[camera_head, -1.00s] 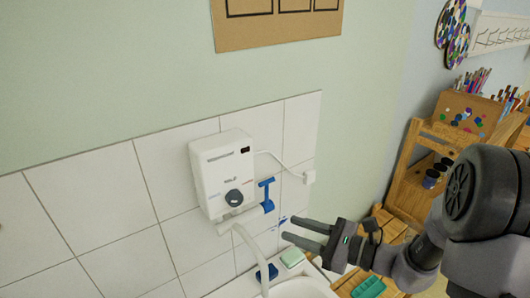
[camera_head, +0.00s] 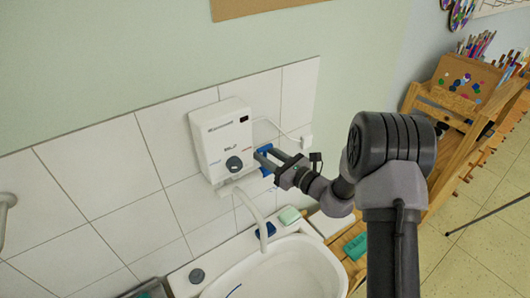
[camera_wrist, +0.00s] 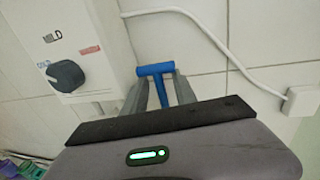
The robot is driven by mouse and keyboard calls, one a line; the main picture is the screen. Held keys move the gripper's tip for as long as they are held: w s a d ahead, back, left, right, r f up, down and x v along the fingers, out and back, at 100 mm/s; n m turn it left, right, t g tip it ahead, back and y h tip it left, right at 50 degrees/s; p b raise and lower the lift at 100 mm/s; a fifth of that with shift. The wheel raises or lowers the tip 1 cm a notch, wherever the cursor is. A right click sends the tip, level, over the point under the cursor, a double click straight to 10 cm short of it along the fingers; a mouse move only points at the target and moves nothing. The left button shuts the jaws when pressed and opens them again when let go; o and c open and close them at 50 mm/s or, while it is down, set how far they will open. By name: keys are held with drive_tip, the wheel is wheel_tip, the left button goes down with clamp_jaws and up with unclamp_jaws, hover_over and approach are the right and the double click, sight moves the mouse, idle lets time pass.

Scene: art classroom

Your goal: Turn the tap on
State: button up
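The tap is a white wall-mounted heater unit (camera_head: 222,135) with a dark round knob (camera_head: 234,163), a blue T-shaped handle (camera_head: 266,163) on its right side and a curved white spout (camera_head: 252,208) over the sink. My gripper (camera_head: 268,157) is at the blue handle, just right of the unit. In the wrist view, the blue handle (camera_wrist: 155,70) shows at the tips of my gripper (camera_wrist: 160,90), its stem between the two spread fingers. The fingers look open; contact with the handle cannot be told. The dark knob (camera_wrist: 66,75) is to their left.
A white cable (camera_wrist: 210,35) runs along the tiles to a socket (camera_wrist: 302,101). A wooden shelf (camera_head: 455,145) stands at the right.

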drive_tip(key=shift+w+a, duration=0.15)
drive_tip(key=shift+a, duration=0.1)
clamp_jaws()
idle(1.4)
